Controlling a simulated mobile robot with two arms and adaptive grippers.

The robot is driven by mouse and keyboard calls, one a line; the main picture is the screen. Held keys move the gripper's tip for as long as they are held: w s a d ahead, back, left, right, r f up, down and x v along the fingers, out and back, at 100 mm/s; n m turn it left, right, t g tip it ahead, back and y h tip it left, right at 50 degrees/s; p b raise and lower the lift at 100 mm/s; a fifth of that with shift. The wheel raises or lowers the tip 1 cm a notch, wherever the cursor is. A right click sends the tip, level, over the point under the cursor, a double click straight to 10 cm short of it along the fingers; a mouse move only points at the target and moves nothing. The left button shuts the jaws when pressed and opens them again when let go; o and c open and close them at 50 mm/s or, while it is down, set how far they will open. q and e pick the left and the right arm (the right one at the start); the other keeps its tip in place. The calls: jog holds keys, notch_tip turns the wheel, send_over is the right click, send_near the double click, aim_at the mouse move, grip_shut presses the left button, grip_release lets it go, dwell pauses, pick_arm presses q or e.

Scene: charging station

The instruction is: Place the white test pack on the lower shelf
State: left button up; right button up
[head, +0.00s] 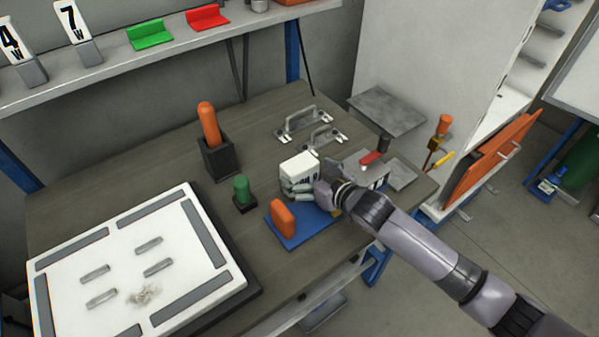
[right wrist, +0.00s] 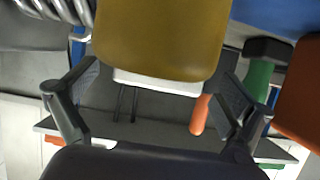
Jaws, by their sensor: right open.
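A white block with dark marking, which looks like the white test pack (head: 298,169), stands on the workbench (head: 255,125) in the head view. My right gripper (head: 303,190) is at its near right side and covers part of it; I cannot tell whether they touch. In the right wrist view my right gripper (right wrist: 162,76) has its fingers spread, with a mustard-yellow block (right wrist: 160,35) in front of them. A white edge shows just past that block. A grey ledge (head: 318,308) below the bench's front edge may be the lower shelf. My left gripper is not in view.
A blue tray (head: 308,232) with an orange block (head: 282,218) lies by my gripper. A green-topped piece (head: 242,189), an orange-handled tool in a black holder (head: 219,158), a white board (head: 130,265) and metal handles (head: 303,120) are around. An upper shelf (head: 110,68) runs behind.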

jog(key=shift+w+a+f, duration=0.35)
jog(key=shift+w+a, duration=0.05)
jog(key=shift+w, duration=0.1)
jog(key=shift+c, duration=0.2)
jog(key=c, duration=1.6)
jog(key=shift+r, duration=0.15)
jog(key=shift+c, duration=1.2)
jog(key=shift+r, duration=0.1)
